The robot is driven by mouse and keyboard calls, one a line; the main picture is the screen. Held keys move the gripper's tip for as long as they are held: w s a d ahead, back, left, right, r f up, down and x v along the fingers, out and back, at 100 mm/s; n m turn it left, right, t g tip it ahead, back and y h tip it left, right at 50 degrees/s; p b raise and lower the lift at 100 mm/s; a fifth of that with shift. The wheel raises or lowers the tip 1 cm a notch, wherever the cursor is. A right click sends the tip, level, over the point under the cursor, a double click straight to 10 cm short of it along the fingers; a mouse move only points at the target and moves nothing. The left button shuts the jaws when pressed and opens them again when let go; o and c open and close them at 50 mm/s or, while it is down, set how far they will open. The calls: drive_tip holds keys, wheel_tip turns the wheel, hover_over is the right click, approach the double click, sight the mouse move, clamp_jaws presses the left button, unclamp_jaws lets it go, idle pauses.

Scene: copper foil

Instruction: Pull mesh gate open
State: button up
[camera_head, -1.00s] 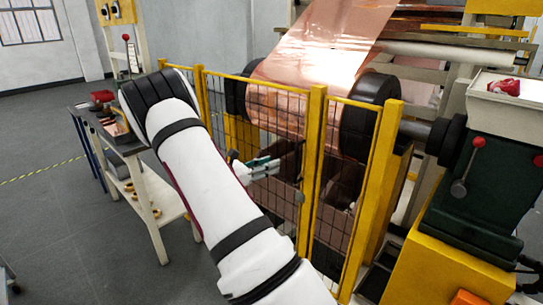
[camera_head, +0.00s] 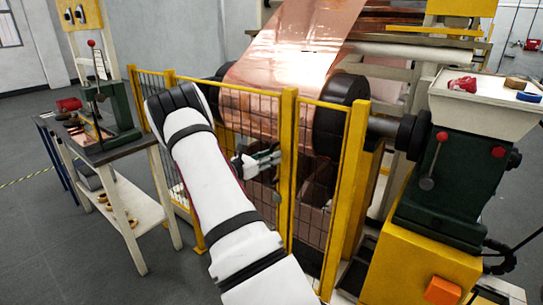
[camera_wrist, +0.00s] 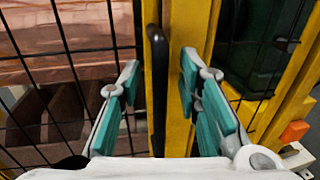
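The yellow-framed mesh gate (camera_head: 262,108) stands in front of the copper foil roll, and it looks closed against the yellow post (camera_head: 286,185). In the wrist view, its dark wire mesh (camera_wrist: 66,40) fills the left side. A black upright handle (camera_wrist: 158,85) shows beside the yellow post (camera_wrist: 178,130). My gripper (camera_head: 272,158) is open at the gate, with its teal-padded fingers apart. In the wrist view, my gripper (camera_wrist: 158,82) has one finger on each side of the handle, with visible gaps. Finger contact with the post cannot be told.
Copper foil (camera_head: 295,50) runs over a large roll behind the fence. A green machine with a yellow base (camera_head: 405,265) stands at the right. A workbench (camera_head: 130,150) with tools stands at the left. Grey floor (camera_head: 60,240) is clear at the front left.

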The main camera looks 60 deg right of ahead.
drive_tip(key=shift+s+d, duration=0.1)
drive_tip(key=shift+d, duration=0.25)
clamp_jaws()
drive_tip(key=shift+a, duration=0.1)
